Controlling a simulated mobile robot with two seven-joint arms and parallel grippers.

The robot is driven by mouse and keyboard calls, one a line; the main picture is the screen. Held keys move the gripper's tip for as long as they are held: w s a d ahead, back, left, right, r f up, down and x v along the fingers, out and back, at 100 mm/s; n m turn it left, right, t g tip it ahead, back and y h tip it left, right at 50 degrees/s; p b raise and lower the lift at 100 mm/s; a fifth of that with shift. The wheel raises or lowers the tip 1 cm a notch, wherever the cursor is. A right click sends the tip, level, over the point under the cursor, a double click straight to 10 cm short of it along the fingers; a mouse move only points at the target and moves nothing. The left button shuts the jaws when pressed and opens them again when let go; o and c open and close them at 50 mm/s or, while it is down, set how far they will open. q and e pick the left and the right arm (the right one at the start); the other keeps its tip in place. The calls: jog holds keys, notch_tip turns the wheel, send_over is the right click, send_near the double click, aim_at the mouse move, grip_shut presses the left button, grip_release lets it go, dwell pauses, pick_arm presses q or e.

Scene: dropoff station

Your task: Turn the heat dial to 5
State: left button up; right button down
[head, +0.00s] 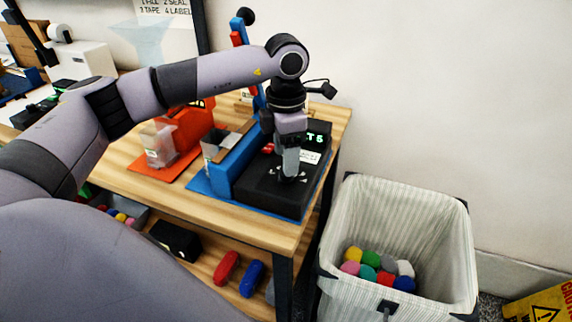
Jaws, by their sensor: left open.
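A black heat device (262,190) sits on a blue base at the right end of the wooden table. A small green display (314,137) on its raised back panel reads a 5 at the end; the start of the text is hidden by my gripper. My left gripper (289,178) points down over the device's top face, with its fingertips at the dial. The dial itself is mostly hidden behind the fingers, and only white marks around it show. The jaws are open at the dial. My right gripper is out of view.
A blue block (233,163) stands left of the device, with an orange machine (188,128) and clear bin (158,145) further left. A striped hamper (400,215) with several coloured balls stands right of the table. The lower shelf holds red and blue rolls (252,278).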

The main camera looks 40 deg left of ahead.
pick_arm(q)
jog(key=shift+r, duration=1.75)
